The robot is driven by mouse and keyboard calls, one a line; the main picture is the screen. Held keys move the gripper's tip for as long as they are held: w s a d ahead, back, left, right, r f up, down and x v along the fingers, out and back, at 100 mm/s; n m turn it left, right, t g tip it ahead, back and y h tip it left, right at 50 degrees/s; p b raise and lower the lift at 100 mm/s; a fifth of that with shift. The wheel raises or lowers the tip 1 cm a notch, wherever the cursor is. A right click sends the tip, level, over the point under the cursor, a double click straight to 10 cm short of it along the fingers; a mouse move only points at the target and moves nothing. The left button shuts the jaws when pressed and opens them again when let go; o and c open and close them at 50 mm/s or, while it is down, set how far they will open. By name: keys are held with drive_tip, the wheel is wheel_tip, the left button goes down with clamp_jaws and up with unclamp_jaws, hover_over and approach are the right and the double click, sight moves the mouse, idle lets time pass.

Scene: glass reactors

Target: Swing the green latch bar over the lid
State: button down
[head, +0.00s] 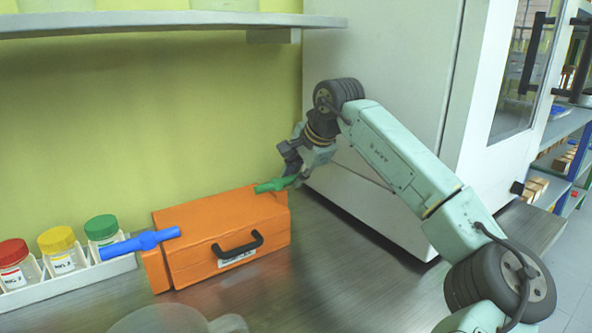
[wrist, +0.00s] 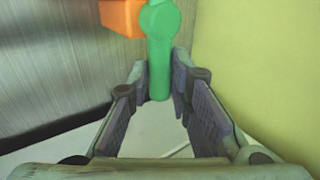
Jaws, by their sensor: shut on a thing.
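The green latch bar (head: 275,184) is at the top right edge of the orange case (head: 224,226) in the head view. Its left end is at the case and its right end sticks out past the case's right side. My gripper (head: 292,180) is shut on that outer end. In the wrist view the green bar (wrist: 162,45) runs down between the fingertips (wrist: 160,88), with a corner of the orange case (wrist: 118,15) beside it. A blue bar (head: 140,243) at the case's left end points out to the left, over the jar rack.
A white rack (head: 75,279) with red-, yellow- and green-lidded jars stands left of the case. A white cabinet (head: 385,60) rises at the right, close to my arm. A shelf (head: 160,22) hangs above. A blurred clear object (head: 165,320) is at the front.

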drive_tip(key=c, duration=1.5)
unclamp_jaws()
drive_tip(key=shift+o, duration=0.2)
drive_tip(key=v, duration=1.2)
